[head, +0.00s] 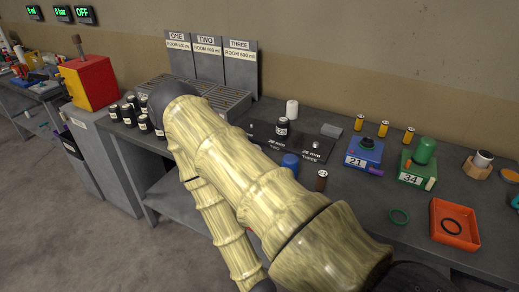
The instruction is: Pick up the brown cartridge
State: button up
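A small brown cartridge (321,181) with a pale top stands upright on the grey workbench, just right of my bamboo-patterned arm. A blue cylinder (291,164) stands close to its left. My arm fills the middle of the head view, bends at a black joint at the upper left and runs back down to the bottom edge. My gripper is not visible, so I cannot see whether it is open or shut.
A blue block (360,158) marked 21 and a green block (415,172) marked 34 stand to the right. An orange tray (455,225) holds a dark ring. A black labelled board lies behind the cartridge. Black-and-white bottles (130,108) stand left. Bare bench lies right of the cartridge.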

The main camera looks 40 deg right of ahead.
aim_at(322, 175)
jog(key=u, duration=1.15)
jog(key=k, duration=1.15)
jog(key=z, duration=1.45)
